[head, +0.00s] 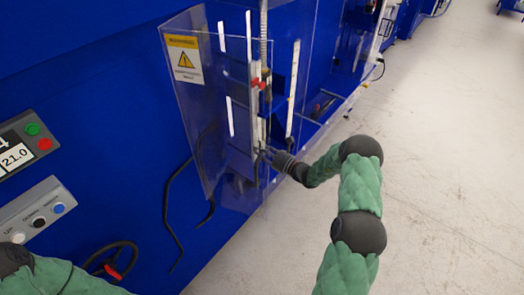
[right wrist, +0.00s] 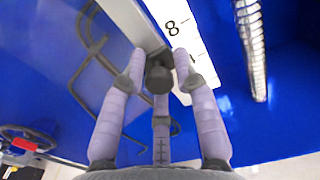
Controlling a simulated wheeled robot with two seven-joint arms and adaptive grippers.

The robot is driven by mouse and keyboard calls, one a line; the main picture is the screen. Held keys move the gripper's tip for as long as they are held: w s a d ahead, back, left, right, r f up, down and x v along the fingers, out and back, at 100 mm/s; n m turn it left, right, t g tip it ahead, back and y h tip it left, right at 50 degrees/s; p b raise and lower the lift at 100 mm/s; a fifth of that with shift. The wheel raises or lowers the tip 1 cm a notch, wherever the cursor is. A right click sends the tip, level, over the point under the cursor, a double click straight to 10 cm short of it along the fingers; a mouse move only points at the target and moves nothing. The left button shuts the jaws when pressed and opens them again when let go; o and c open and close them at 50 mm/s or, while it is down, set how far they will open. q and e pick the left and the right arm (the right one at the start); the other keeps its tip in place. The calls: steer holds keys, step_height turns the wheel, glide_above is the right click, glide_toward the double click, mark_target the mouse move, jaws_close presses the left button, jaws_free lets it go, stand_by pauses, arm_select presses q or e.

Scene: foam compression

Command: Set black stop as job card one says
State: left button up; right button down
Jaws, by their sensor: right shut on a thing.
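The black stop (right wrist: 158,80) shows in the right wrist view as a dark round knob on a metal rail, next to a white scale (right wrist: 183,30) with an 8 on it. My right gripper (right wrist: 160,65) has its three pale fingers closed around this knob. In the head view my right gripper (head: 268,154) is at the lower part of the vertical rail, behind the clear guard, and mostly hides the stop. A red stop (head: 260,83) sits higher on the rail. My left gripper is out of view; no job card is readable.
A clear guard (head: 205,110) with a yellow warning label (head: 185,60) stands left of the rail. A display (head: 16,156) reads 21.0. Buttons (head: 38,221) and a handwheel (head: 110,262) are at lower left. Grey floor (head: 430,150) is clear on the right.

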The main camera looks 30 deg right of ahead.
step_height(320, 180, up, 12)
steer(key=p, duration=0.5)
steer(key=shift+r, duration=0.2)
steer(key=c, duration=1.1)
jaws_free()
steer(key=shift+r, duration=0.1)
steer(key=shift+o, duration=0.2)
steer(key=shift+a, duration=0.1)
steer(key=shift+s, duration=0.1)
steer(key=v, duration=1.2)
